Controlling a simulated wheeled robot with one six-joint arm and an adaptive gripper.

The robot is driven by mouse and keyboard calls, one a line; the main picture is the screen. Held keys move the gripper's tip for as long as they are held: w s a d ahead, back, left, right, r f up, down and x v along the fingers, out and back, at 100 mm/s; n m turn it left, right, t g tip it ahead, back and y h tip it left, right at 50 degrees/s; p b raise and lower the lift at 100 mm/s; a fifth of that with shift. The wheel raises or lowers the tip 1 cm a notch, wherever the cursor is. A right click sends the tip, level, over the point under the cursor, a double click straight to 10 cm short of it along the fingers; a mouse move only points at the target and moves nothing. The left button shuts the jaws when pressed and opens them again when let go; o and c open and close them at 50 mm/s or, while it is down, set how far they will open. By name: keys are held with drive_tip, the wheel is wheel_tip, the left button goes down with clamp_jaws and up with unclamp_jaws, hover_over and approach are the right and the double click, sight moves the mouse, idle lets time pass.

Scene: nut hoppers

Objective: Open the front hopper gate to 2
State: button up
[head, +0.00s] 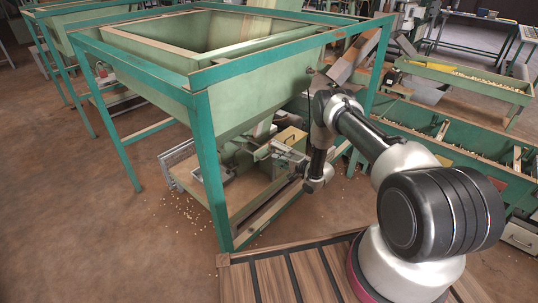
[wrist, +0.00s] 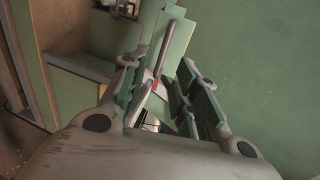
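The front hopper (head: 262,75) is a large pale green bin in a teal frame, in the middle of the head view. Below it, my gripper (head: 278,150) reaches in from the right among the outlet parts. In the wrist view my gripper (wrist: 157,66) has its two fingers apart, with a clear gap between them. A slim grey-brown lever (wrist: 166,48) runs along a green plate ahead of the fingers and ends near a small red mark in the gap. No grip on it shows. The gate's opening and any scale numbers cannot be read.
Teal frame posts (head: 212,170) stand close around the outlet and my arm. A wooden base board (head: 262,208) lies below. Nuts are scattered on the floor (head: 187,208) at the left. Green troughs (head: 465,82) with nuts stand at the right.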

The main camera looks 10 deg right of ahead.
drive_tip(key=x, duration=0.7)
drive_tip(key=shift+r, duration=0.1)
clamp_jaws()
drive_tip(key=shift+d, duration=0.1)
